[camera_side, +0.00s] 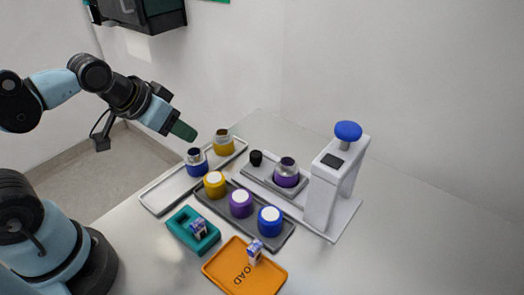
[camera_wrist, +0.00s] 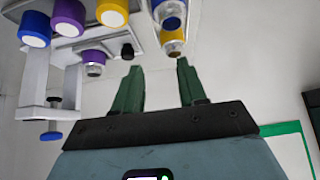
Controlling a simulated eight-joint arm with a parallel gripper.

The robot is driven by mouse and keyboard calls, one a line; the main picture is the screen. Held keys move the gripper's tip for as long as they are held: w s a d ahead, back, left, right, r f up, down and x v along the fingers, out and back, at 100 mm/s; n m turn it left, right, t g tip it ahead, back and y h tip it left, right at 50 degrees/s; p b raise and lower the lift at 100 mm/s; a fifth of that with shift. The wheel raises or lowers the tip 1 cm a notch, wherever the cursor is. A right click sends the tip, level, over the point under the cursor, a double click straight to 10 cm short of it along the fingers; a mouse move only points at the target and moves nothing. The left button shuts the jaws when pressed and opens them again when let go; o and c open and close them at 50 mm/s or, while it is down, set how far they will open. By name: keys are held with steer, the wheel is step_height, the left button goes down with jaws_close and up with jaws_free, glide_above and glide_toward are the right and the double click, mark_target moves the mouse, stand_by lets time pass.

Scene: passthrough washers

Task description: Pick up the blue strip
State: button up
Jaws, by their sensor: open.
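No plain blue strip stands out. A small blue-and-white piece (camera_side: 198,229) sits in the teal tray (camera_side: 178,232), and a similar one (camera_side: 254,252) stands on the orange tray (camera_side: 226,277). I cannot tell which of them is the blue strip. My gripper (camera_side: 183,131) is in the air above the back left of the table, well apart from both pieces. In the wrist view, its two green fingers (camera_wrist: 156,72) are spread with nothing between them. Neither small piece shows in the wrist view.
A dark tray (camera_side: 284,241) holds yellow, purple and blue white-topped jars. A pale tray (camera_side: 155,200) holds blue and yellow metal-topped jars. A white press (camera_side: 322,200) with a blue knob (camera_side: 348,131) stands right, beside a purple metal-topped jar (camera_side: 286,177). The table's right side is clear.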

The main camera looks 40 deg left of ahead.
steer(key=shift+o, duration=0.3)
steer(key=s+d+g+h, duration=0.1)
steer(key=s+d+g, duration=0.2)
steer(key=d, duration=0.3)
steer(key=g+y, duration=0.1)
steer(key=g, duration=0.3)
glide_above(197, 222)
steer(key=shift+a+f, duration=0.15)
steer(key=shift+f, duration=0.8)
steer(key=shift+a+f, duration=0.15)
steer(key=shift+f, duration=0.75)
steer(key=shift+d+f, duration=0.2)
steer(key=shift+f, duration=0.65)
steer(key=shift+d+f, duration=0.15)
steer(key=shift+f, duration=1.6)
steer(key=shift+c, duration=0.2)
jaws_close()
